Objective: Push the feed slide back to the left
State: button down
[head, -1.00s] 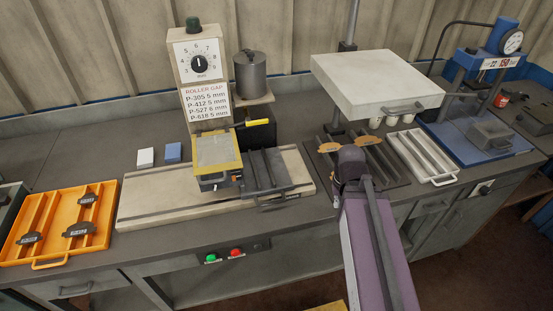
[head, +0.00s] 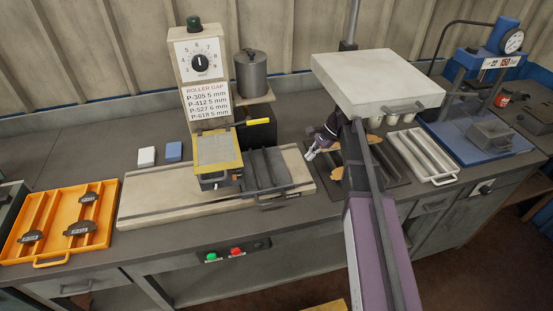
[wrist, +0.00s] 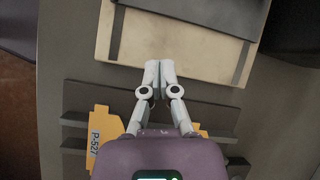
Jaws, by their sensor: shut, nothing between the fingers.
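The feed slide (head: 266,168) is a dark grey ribbed plate with a front handle. It sits on the pale base board (head: 150,203), just right of the yellow-edged roller unit (head: 217,152). My gripper (head: 309,155) is shut and empty, just right of the slide and near the board's right end. In the wrist view, my shut fingertips (wrist: 159,64) overlap the edge of the pale board (wrist: 180,48). A dark plate, seemingly the slide (wrist: 190,14), lies beyond them. I cannot tell whether the fingers touch anything.
Orange brake parts, one marked P-527 (wrist: 98,140), lie on a dark rack (head: 396,178) below my wrist. An orange tray (head: 62,255) stands at the left. The board's left part is clear.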

aim_at(275, 164)
jog(key=w+a+r+m+y, duration=0.1)
jog(key=w+r+m+y, duration=0.1)
jog(key=w, duration=0.3)
jog(key=shift+w+a+r+m+g, duration=0.15)
jog(key=shift+w+a+m+g, duration=0.15)
jog(key=shift+m, duration=0.5)
jog(key=shift+b+x, duration=0.7)
jog(key=shift+x, duration=0.15)
jog(key=b+x, duration=0.5)
jog(key=x, duration=0.3)
jog(key=shift+d+b, duration=0.1)
jog(key=shift+b, duration=0.3)
jog(key=a, duration=0.2)
jog(key=shift+s+a, duration=0.35)
jog(key=shift+s, duration=0.05)
jog(key=shift+s+a, duration=0.2)
jog(key=shift+a, duration=0.5)
